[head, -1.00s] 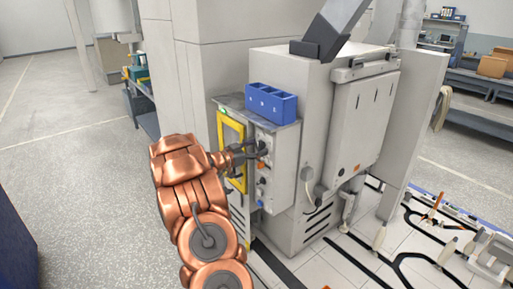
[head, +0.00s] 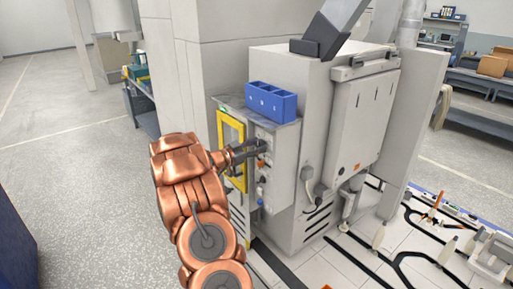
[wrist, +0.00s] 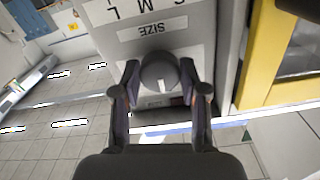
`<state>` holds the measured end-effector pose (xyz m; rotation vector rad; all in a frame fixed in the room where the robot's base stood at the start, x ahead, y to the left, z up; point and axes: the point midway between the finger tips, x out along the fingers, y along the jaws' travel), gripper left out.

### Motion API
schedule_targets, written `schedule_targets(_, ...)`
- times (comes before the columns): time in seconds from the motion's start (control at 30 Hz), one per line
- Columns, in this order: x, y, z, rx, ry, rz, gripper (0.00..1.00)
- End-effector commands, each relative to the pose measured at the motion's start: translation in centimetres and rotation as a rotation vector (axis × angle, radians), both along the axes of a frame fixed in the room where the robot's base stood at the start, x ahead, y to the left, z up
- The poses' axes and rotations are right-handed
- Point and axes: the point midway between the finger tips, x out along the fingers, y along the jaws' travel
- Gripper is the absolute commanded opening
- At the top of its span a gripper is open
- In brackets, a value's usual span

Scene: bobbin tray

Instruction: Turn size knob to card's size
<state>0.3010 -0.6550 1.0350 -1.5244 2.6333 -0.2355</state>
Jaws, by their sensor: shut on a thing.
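The size knob (wrist: 158,66) is a round grey knob on the light panel in the wrist view. A SIZE label (wrist: 152,31) is beside it, with the letters S, M and L at the top edge; the lettering appears upside down. My gripper (head: 262,146) is at the cabinet's front panel, and its two dark fingers stand on either side of the knob, shut on it. In the head view the gripper hides the knob. I cannot tell which letter the knob points to. I cannot make out a card with a readable size.
A yellow-framed window (head: 231,150) is close beside the panel; its frame also shows at right in the wrist view (wrist: 258,60). A blue compartment box (head: 271,102) stands on the ledge above my gripper. Lower controls (head: 260,190) are on the same panel. Open floor lies at left.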

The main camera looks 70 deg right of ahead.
Motion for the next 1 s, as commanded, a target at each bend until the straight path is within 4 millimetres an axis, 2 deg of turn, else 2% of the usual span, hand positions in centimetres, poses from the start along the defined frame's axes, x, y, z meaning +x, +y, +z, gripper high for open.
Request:
schedule_targets(0.23, -0.03, 0.08, -0.75, -0.039, -0.077, -0.002, 0.08)
schedule_targets(0.57, 0.01, 0.10, -0.77, -0.139, -0.247, -0.003, 0.08)
schedule_targets(1.0, -0.04, 0.11, -1.13, -0.314, -0.557, -0.005, 0.08)
